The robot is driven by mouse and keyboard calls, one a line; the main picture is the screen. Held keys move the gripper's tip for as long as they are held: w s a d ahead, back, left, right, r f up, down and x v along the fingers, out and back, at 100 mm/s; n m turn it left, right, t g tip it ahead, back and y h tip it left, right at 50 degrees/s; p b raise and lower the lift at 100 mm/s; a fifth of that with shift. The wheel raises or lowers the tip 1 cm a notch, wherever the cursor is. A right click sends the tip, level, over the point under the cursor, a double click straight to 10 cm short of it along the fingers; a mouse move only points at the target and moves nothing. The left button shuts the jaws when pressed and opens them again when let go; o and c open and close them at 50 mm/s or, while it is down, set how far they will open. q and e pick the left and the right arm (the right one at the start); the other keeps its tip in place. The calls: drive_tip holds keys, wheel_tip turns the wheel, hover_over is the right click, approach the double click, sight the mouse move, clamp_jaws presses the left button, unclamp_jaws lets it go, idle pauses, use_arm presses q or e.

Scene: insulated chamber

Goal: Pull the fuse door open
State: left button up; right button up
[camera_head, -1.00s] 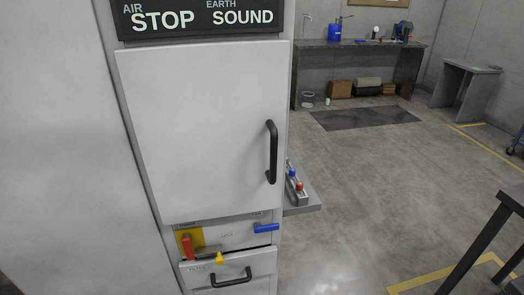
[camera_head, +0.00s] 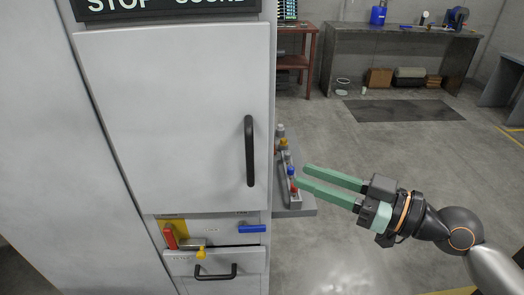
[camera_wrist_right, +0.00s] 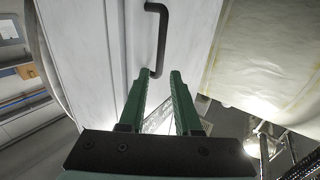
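The fuse door appears to be the large white cabinet door (camera_head: 170,115), which looks shut. Its black vertical bar handle (camera_head: 249,150) is near the door's right edge. My right gripper (camera_head: 300,174) has two green fingers, open and empty, pointing left toward the handle. It is to the right of the handle and apart from it. In the right wrist view the handle (camera_wrist_right: 156,40) stands beyond the open fingertips (camera_wrist_right: 158,75), on the white door (camera_wrist_right: 95,50). My left gripper is not in view.
Below the door are a red lever (camera_head: 170,237), a yellow knob (camera_head: 201,252), a blue handle (camera_head: 252,229) and a drawer with a black handle (camera_head: 215,272). A grey ledge with coloured knobs (camera_head: 290,185) juts out behind the right gripper. The floor to the right is mostly clear.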

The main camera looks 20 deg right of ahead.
sight(253, 157)
drive_tip(key=shift+x, duration=6.35)
drive_tip(key=shift+s, duration=0.1)
drive_tip(key=shift+c, duration=0.4)
clamp_jaws()
